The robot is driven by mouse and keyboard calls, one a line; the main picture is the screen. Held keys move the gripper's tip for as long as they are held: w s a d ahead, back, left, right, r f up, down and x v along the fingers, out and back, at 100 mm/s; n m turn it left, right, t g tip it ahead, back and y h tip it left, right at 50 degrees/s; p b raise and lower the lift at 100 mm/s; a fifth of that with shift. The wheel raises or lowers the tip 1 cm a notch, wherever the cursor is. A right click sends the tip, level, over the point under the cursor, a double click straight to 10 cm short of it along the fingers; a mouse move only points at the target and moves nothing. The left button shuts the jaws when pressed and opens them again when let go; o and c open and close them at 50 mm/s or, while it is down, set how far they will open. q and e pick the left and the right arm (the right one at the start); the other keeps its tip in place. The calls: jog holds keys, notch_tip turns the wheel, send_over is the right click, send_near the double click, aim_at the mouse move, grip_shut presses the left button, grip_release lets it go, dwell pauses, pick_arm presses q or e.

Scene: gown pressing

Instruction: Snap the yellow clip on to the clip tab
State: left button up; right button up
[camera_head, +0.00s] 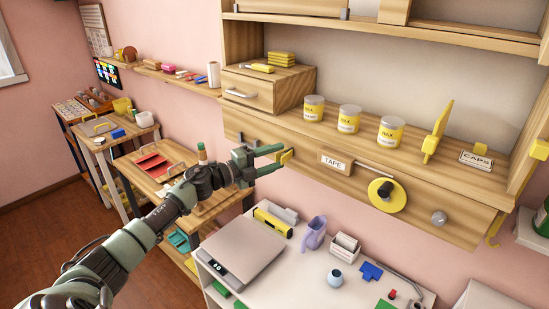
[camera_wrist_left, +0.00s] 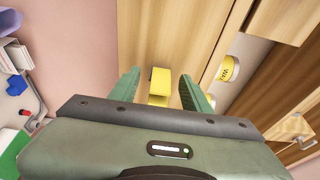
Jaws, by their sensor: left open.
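A small yellow clip (camera_head: 287,156) is at the wooden front panel of the shelf, left of the TAPE label. It also shows in the left wrist view (camera_wrist_left: 159,84), where it stands out from the wood. My left gripper (camera_head: 281,158) is open, with its two green fingers on either side of the clip. In the left wrist view gaps show between the clip and both fingers. I cannot tell a separate clip tab from the clip; it may be hidden behind it. My right gripper is not in view.
Several wax tins (camera_head: 349,119) and an upright yellow piece (camera_head: 437,130) stand on the shelf above. A yellow tape roll (camera_head: 387,194) hangs right of the TAPE label (camera_head: 336,164). Below is a white table with a grey scale (camera_head: 241,249) and a purple jug (camera_head: 314,234).

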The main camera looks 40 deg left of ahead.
pick_arm(q)
jog(key=b+v, duration=0.3)
jog(key=v, duration=0.4)
jog(key=shift+s, duration=0.4)
jog(key=shift+a, duration=0.2)
